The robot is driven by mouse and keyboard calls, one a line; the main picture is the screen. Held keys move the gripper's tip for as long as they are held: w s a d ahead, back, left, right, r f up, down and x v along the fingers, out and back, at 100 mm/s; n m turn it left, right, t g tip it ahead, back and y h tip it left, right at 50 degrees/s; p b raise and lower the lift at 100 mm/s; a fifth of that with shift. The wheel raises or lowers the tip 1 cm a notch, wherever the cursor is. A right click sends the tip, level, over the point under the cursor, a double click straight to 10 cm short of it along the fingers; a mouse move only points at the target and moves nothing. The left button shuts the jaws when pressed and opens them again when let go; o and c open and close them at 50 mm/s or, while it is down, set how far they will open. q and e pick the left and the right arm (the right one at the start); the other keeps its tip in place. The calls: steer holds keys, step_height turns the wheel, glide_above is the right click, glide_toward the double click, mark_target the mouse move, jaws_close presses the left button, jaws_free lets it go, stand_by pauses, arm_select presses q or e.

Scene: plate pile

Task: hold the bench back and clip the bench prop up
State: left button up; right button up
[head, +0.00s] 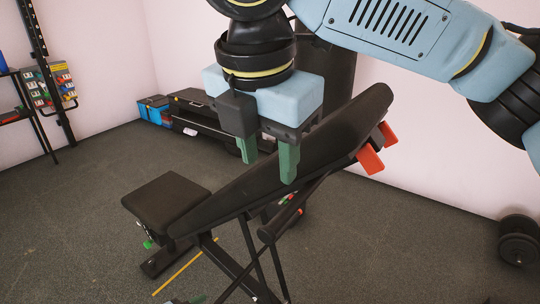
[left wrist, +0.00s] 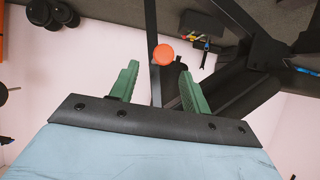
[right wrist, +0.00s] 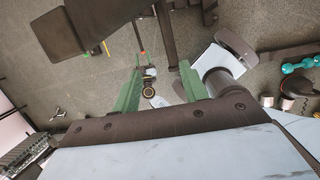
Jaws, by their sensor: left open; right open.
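The black bench back (head: 310,140) slopes up to the right in the head view, with the flat seat (head: 165,203) at its lower left. Dark bars (head: 252,255) stand under the back; I cannot tell which is the prop.
Orange-red blocks (head: 372,158) stick out at the back's upper right end. A rack (head: 50,85) and low black boxes (head: 195,108) stand along the wall. Floor at the lower left is mostly clear.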

mark_target(282, 213)
steer(key=shift+s+d+f+n+h, duration=0.2)
steer(key=shift+s+f+n+h, duration=0.1)
steer(key=shift+s+h, duration=0.25)
steer(key=shift+x, duration=5.7)
steer(key=shift+s+a, duration=0.1)
steer(key=shift+a, duration=0.05)
jaws_close()
